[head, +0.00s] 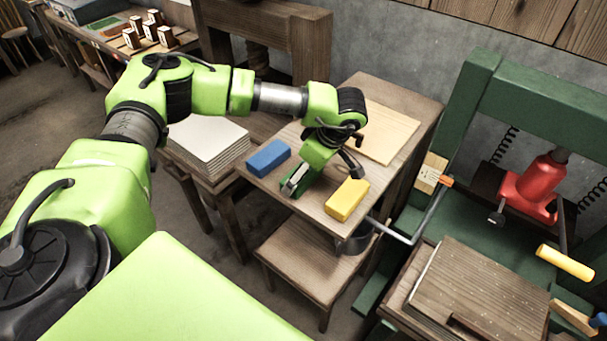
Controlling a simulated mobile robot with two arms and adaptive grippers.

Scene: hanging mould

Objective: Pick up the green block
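The green block (287,191) lies on the wooden side table between a blue block and a yellow block. Its upper part is hidden by my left gripper and wrist. My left gripper (326,172) points down over the table at the green block. One dark finger shows on the right, apart from the visible part of the block. A grey fingertip shows on the left, over the block. The fingers look spread; I cannot tell whether either touches the block. My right gripper is not in view.
The blue block (268,158) is left of the green one and the yellow block (347,200) right, close to the gripper. A pale board (385,132) lies behind. A stack of sheets (208,143) stands left. A green press frame with a red jack (537,187) stands right.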

